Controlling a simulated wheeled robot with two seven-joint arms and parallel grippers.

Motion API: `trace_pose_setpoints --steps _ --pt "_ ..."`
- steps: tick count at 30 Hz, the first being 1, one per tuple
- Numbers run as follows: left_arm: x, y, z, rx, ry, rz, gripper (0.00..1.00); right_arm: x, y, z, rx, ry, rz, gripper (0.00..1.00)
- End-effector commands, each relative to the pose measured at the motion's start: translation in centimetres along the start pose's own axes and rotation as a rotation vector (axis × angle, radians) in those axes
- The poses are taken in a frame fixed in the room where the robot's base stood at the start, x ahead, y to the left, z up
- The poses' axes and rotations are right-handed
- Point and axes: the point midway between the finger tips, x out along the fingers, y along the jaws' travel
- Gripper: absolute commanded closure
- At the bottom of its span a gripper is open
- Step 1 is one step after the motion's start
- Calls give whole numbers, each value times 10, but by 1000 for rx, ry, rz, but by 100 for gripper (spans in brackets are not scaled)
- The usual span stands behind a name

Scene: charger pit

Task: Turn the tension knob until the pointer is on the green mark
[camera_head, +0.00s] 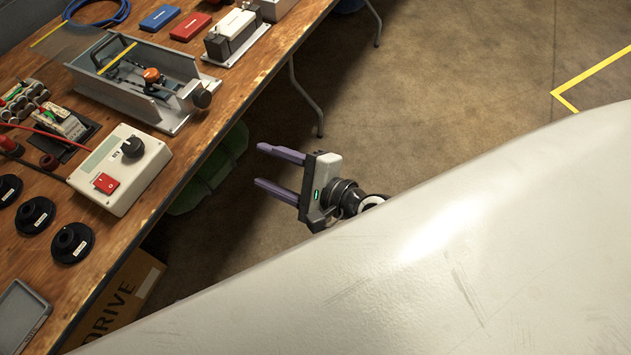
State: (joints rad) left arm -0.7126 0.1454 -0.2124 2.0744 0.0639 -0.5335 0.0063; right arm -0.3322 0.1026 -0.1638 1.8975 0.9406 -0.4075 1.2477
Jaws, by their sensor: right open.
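A grey metal channel-shaped fixture (135,98) sits on the wooden bench at upper left, with an orange part (151,75) inside it. A dark round knob (201,96) sticks out of its right end. A second black knob (132,147) is on top of a white control box (104,186) nearer to me. I cannot make out a pointer or a green mark at either knob. My right gripper (260,166) is open and empty, its purple fingers pointing left. It is off the bench's right edge, apart from both knobs. My left gripper is not in view.
The wooden bench (112,252) also holds black discs (72,243), a grey tray (20,315), a red box (190,27) and a blue box (160,18). A green bin (205,180) and a cardboard box (125,300) are below.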

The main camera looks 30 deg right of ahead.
Motion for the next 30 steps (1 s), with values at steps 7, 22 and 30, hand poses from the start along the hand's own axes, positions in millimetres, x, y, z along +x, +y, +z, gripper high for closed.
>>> trace_pose_setpoints --steps 7,22,30 --pt "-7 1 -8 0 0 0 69 -25 41 -14 -459 71 124 51" --pt "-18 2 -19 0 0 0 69 -84 103 -42 -1330 73 415 51" --pt "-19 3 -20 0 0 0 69 -97 113 -47 -1499 50 477 51"
